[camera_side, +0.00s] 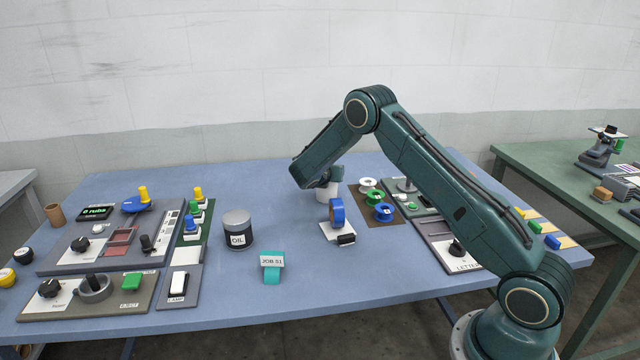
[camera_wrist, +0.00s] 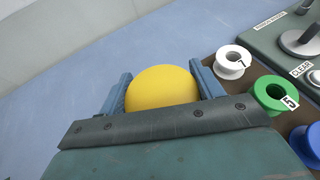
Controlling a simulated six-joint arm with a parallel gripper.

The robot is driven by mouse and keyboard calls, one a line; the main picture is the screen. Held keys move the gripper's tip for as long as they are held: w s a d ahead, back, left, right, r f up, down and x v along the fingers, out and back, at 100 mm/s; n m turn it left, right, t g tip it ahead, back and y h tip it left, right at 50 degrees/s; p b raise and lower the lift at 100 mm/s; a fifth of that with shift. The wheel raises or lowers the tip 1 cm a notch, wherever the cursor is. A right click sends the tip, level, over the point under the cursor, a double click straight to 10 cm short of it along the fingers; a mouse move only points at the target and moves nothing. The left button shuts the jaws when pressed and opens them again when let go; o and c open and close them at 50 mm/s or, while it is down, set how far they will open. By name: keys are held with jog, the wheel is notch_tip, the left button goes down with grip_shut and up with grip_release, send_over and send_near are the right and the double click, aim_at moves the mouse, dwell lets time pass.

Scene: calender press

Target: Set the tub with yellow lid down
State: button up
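The tub with the yellow lid (camera_wrist: 162,88) is between the two blue-grey fingers of my gripper (camera_wrist: 160,72) in the wrist view. A finger lies against each side of the round lid, and my gripper looks shut on it. In the side view the white body of the tub (camera_side: 327,192) shows under my gripper, low over the blue table. My wrist hides its lid there. I cannot tell whether its base touches the table.
Just right of the tub is a brown mat (camera_side: 382,220) with white, green and blue spools. An oil can (camera_side: 238,230) stands to the left. The table behind and left of the tub is clear.

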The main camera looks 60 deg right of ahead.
jog(key=o, duration=0.4)
jog(key=shift+o, duration=0.2)
jog(key=shift+r, duration=0.1)
jog(key=v, duration=1.2)
jog(key=shift+r, duration=0.15)
jog(key=shift+w, duration=0.1)
